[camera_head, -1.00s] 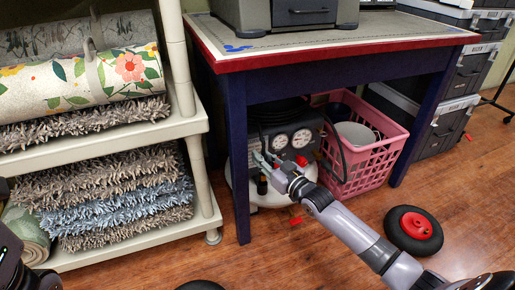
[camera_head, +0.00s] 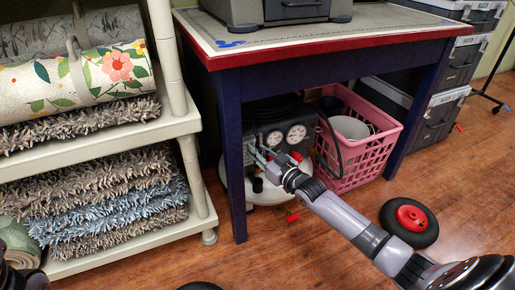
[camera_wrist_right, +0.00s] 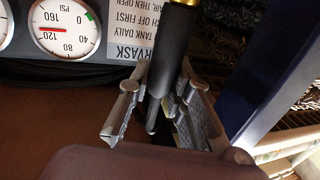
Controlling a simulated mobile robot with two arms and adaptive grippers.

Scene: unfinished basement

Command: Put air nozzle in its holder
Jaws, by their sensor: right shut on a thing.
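My right gripper (camera_head: 262,156) reaches under the blue table to the front of the air compressor (camera_head: 267,194). In the right wrist view its fingers (camera_wrist_right: 160,105) are closed around a dark, slim cylinder with a brass-coloured end, which I take to be the air nozzle (camera_wrist_right: 168,58). The nozzle stands nearly upright in that view, its brass end at the top edge. In the head view the nozzle is too small to make out clearly. I cannot tell which part is the holder. A pressure gauge (camera_wrist_right: 66,27) and a printed label (camera_wrist_right: 122,30) are close beside the fingers.
The blue table's front leg (camera_head: 232,170) stands just left of the gripper. A pink basket (camera_head: 355,160) is close on the right. A black wheel with a red hub (camera_head: 410,218) lies on the floor. A shelf (camera_head: 150,225) with rolled rugs stands at left.

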